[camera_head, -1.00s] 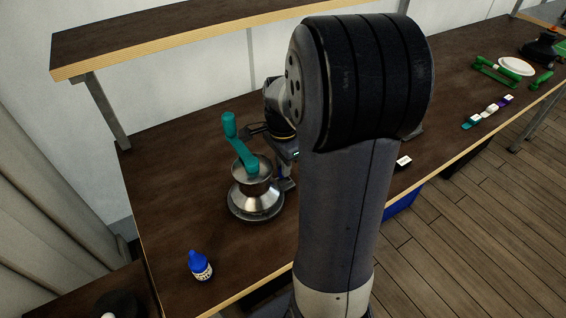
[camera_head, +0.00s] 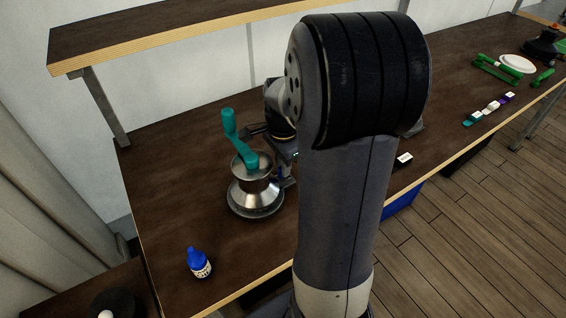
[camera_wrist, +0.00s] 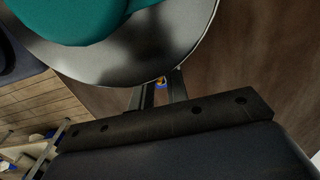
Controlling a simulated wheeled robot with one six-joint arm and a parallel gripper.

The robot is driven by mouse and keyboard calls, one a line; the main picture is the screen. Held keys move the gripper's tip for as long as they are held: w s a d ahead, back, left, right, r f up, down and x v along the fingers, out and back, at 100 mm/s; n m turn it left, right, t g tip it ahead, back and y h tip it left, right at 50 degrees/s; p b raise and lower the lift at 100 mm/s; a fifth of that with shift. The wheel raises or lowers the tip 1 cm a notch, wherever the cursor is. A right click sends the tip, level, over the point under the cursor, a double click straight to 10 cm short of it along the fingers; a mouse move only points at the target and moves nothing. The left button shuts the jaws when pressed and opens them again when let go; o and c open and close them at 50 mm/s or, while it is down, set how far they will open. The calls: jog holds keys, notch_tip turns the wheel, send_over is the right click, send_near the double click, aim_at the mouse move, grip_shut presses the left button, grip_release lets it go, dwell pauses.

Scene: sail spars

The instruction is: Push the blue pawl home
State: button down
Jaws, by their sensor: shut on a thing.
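A silver winch (camera_head: 255,193) stands on the dark bench with a teal crank handle (camera_head: 238,140) on top. In the wrist view the winch's metal rim (camera_wrist: 150,60) and the teal handle (camera_wrist: 70,18) fill the upper left. My gripper (camera_wrist: 161,86) is beside the winch, its fingers reaching to just under the rim. A small blue and yellow bit shows between the fingertips, seemingly the blue pawl (camera_wrist: 161,82); most of it is hidden by the rim and fingers. My gripper is shut on it. In the head view my arm hides much of the right side of the winch area.
A blue bottle (camera_head: 199,263) stands near the bench's front left. A small white-topped block (camera_head: 404,159) lies right of my arm. Green tools (camera_head: 495,68), a white plate (camera_head: 516,64) and small coloured pieces (camera_head: 492,107) lie farther right. A shelf (camera_head: 170,35) overhangs the back.

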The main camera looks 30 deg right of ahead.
jog(key=shift+f+b, duration=0.65)
jog(key=shift+f, duration=0.35)
jog(key=c, duration=1.3)
grip_release()
jog(key=shift+r, duration=0.15)
notch_tip(320, 180, up, 7)
jog(key=p, duration=0.6)
jog(key=shift+f, duration=0.25)
